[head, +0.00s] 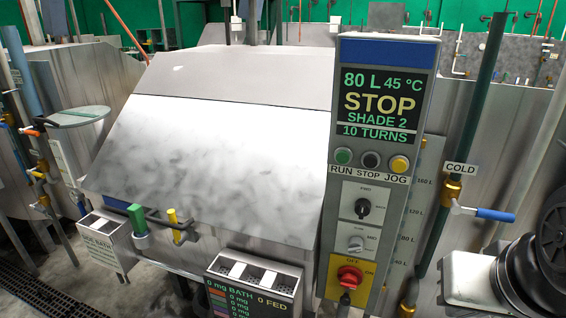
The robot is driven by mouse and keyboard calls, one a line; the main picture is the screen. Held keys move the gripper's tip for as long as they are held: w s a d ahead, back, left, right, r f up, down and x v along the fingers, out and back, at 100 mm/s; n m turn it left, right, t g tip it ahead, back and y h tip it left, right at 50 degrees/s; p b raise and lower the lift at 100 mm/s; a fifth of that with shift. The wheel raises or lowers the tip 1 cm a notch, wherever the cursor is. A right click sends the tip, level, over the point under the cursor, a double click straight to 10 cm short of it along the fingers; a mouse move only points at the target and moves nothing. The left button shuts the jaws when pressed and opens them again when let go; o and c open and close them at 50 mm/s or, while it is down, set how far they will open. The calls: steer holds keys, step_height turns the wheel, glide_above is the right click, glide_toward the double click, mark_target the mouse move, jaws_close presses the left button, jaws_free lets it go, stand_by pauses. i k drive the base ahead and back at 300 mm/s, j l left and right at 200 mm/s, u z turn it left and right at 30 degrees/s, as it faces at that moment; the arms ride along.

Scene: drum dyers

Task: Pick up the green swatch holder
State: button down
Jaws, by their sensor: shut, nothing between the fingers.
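A green piece (138,222), which looks like the green swatch holder, is at the lower left front of the dyeing machine. It is upright beside a dark bar, above a light box with a printed label. A smaller yellow piece (174,225) is a short way to its right, by the same bar. I cannot tell how the green piece is attached. My gripper is not in view.
A control column (350,230) with a STOP display stands right of the machine's sloped hood (215,155). A slotted box (255,275) sits low in front. A blue-handled COLD valve (490,213) is at right. Pipes with valves line the left.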

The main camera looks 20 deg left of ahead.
mark_target(136, 215)
steer(key=u, duration=1.9)
steer(key=i+z, duration=0.1)
steer(key=z, duration=0.25)
steer(key=j+z, duration=0.1)
steer(key=z, duration=0.25)
steer(key=i+j+z, duration=0.1)
steer(key=z, duration=0.25)
steer(key=i+j+z, duration=0.2)
steer(key=j+z, duration=0.25)
steer(key=j, duration=0.2)
steer(key=i+j+z, duration=0.2)
steer(key=j, duration=0.15)
steer(key=i+j, duration=0.1)
steer(key=j, duration=0.45)
steer(key=i+j+z, duration=0.1)
steer(key=j, duration=0.5)
steer(key=i+j, duration=0.1)
steer(key=j, duration=0.45)
steer(key=i+j+z, duration=0.1)
steer(key=j, duration=0.5)
